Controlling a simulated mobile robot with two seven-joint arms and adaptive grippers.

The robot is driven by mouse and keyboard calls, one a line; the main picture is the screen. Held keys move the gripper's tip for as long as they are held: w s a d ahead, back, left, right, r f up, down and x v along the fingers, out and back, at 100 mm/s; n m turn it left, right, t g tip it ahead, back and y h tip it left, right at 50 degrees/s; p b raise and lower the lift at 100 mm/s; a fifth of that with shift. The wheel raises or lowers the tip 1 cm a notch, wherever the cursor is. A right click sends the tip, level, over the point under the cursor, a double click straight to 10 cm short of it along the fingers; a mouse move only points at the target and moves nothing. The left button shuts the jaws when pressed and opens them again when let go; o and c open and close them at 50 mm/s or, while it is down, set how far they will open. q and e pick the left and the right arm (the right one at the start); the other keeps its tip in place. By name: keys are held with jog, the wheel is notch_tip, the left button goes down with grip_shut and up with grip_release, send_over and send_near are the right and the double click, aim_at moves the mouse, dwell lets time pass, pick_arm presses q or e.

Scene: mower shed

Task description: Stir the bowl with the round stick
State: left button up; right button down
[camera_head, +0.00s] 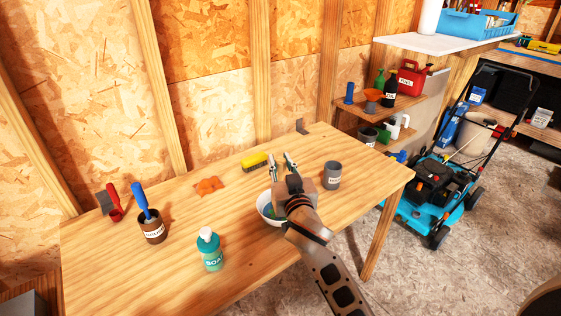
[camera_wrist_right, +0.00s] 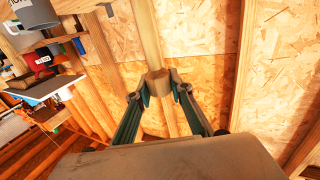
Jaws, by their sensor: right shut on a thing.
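My left gripper is not in view.
A blue mower (camera_head: 432,190) stands right.

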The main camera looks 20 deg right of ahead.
aim_at(282, 178)
jog(key=shift+f+b, duration=0.9)
jog(key=shift+f, duration=0.5)
jog(key=shift+f+b, duration=0.7)
jog(key=shift+f, duration=0.35)
jog(key=shift+s, duration=0.1)
